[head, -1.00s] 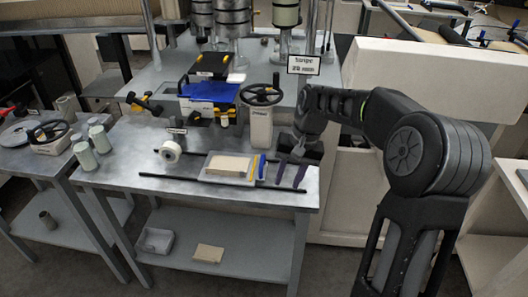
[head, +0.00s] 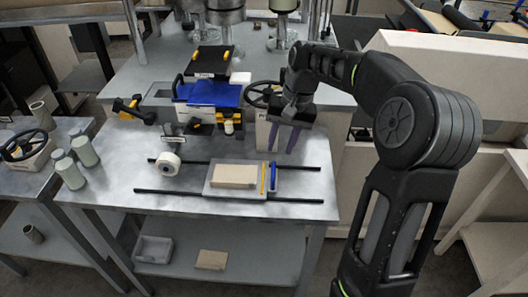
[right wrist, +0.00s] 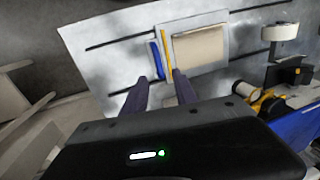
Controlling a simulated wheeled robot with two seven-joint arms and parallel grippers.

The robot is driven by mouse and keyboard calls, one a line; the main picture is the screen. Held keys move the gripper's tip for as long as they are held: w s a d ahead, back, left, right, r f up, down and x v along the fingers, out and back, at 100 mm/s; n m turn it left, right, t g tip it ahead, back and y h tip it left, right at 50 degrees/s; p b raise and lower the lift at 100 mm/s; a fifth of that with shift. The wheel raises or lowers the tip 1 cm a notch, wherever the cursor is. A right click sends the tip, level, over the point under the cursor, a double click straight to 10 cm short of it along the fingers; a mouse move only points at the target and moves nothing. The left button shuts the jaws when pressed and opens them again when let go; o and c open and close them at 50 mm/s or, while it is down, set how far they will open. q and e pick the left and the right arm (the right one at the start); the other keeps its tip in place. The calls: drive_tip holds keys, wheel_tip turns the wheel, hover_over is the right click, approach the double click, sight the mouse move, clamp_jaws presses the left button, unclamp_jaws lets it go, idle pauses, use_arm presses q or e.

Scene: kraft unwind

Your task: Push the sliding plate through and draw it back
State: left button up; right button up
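The sliding plate (head: 211,187) is a light grey flat plate on the metal bench, with a tan block (head: 235,176) on it. At its right end are a yellow strip (head: 264,178) and a blue bar (head: 273,177). It lies between two dark rails, the rear one (head: 300,168) and the front one (head: 165,191). My right gripper (head: 282,150) points down with its purple fingers apart and nothing between them. It hangs behind and above the plate's right end, apart from it. The right wrist view shows the fingers (right wrist: 160,78) spread below the blue bar. My left gripper is not in view.
A white roll (head: 168,163) stands left of the plate. Behind it are a blue and black device (head: 205,92) and a handwheel (head: 262,94) on a pale housing. The bench right of the plate is clear.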

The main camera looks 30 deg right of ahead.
sight(274, 169)
drive_tip(key=f, duration=0.5)
drive_tip(key=a+f+p, duration=0.1)
drive_tip(key=f, duration=0.1)
drive_tip(key=shift+w+a+f, duration=0.1)
drive_tip(key=shift+w+f, duration=0.1)
drive_tip(key=shift+f, duration=0.05)
drive_tip(key=shift+c, duration=0.2)
clamp_jaws()
idle(1.4)
